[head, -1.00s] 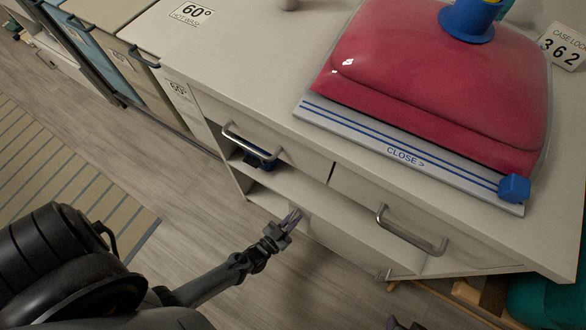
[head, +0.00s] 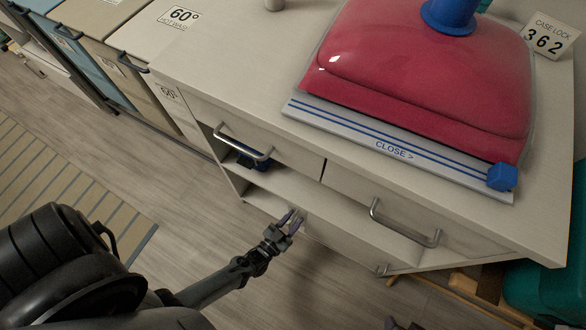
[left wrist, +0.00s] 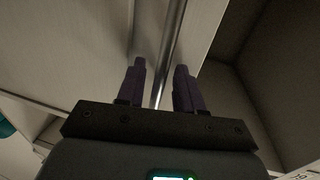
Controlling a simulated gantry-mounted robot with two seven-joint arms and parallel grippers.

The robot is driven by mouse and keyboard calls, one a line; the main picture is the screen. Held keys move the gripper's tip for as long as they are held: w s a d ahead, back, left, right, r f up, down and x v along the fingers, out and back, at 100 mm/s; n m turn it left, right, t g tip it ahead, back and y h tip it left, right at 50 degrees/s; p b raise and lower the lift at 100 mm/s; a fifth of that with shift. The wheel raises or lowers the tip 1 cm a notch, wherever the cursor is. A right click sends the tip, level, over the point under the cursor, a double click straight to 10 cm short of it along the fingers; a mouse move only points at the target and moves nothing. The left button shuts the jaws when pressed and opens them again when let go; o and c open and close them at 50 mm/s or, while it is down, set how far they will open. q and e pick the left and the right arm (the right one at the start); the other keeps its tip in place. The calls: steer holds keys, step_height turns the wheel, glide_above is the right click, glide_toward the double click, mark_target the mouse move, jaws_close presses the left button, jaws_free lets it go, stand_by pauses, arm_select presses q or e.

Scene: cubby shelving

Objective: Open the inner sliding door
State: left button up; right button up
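The pale cabinet has a lower compartment with a sliding door panel (head: 335,238) below the open shelf. I cannot tell the inner door from the outer one. My left gripper (head: 290,221) is in front of this lower panel, near its left edge. In the left wrist view its two dark fingers (left wrist: 160,85) are apart. A slim metal bar handle (left wrist: 172,45) runs between them, with a gap visible on both sides. A pale panel (left wrist: 205,25) lies behind the bar. Dark tips at the bottom edge of the head view may be my right gripper (head: 402,324), mostly cut off.
The countertop carries a red bag (head: 425,75) and a sign (head: 550,38). A wooden item (head: 480,285) and a teal object (head: 545,290) are at lower right.

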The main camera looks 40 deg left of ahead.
arm_select(q)
steer(key=shift+s, duration=0.2)
steer(key=s+p, duration=0.3)
steer(key=s, duration=0.7)
steer(key=shift+s, duration=0.25)
